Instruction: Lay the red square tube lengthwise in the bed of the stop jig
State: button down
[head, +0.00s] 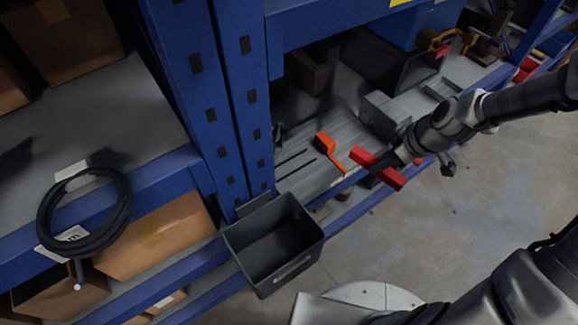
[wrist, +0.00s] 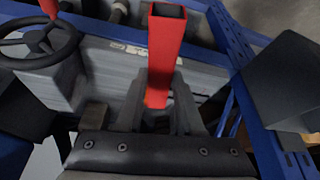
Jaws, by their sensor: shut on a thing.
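The red square tube (head: 366,160) is held crosswise by my gripper (head: 382,170) in the head view, in front of the shelf's front edge. In the wrist view the tube (wrist: 165,50) stands between the two grey fingers of my gripper (wrist: 157,108), its hollow end turned up the picture. The fingers are shut on it. The tube looks held in the air, apart from the shelf. I cannot tell for certain which grey fixture is the stop jig, and its bed is not clearly seen.
A blue upright (head: 232,100) stands left of the workplace. A black bin (head: 296,270) hangs at its foot. An orange tool (head: 325,143) and a grey block (head: 385,112) are on the shelf. In the wrist view a black handwheel (wrist: 72,38) is left of the tube.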

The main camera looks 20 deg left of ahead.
jog(key=s+a+f+n+g+h, duration=0.1)
jog(key=s+a+f+n+g, duration=0.55)
jog(key=n, duration=0.95)
jog(key=shift+t, duration=0.35)
jog(key=w+a+b, duration=0.1)
jog(key=w+a, duration=0.1)
jog(key=a, duration=0.2)
jog(key=w+a+b, duration=0.1)
jog(key=w+a, duration=0.1)
jog(key=a, duration=0.2)
jog(key=w+a+b, duration=0.1)
jog(key=w+a, duration=0.1)
jog(key=a, duration=0.2)
jog(key=shift+w+a+f, duration=0.2)
jog(key=shift+w+f, duration=0.1)
jog(key=shift+f, duration=0.1)
jog(key=a, duration=0.1)
jog(key=w+a+b, duration=0.1)
jog(key=w+a, duration=0.1)
jog(key=a, duration=0.1)
jog(key=shift+f+b, duration=0.1)
jog(key=shift+b, duration=0.3)
jog(key=shift+d+f, duration=0.1)
jog(key=shift+f, duration=0.05)
jog(key=shift+f, duration=0.2)
jog(key=c, duration=0.5)
grip_release()
jog(key=shift+c, duration=0.2)
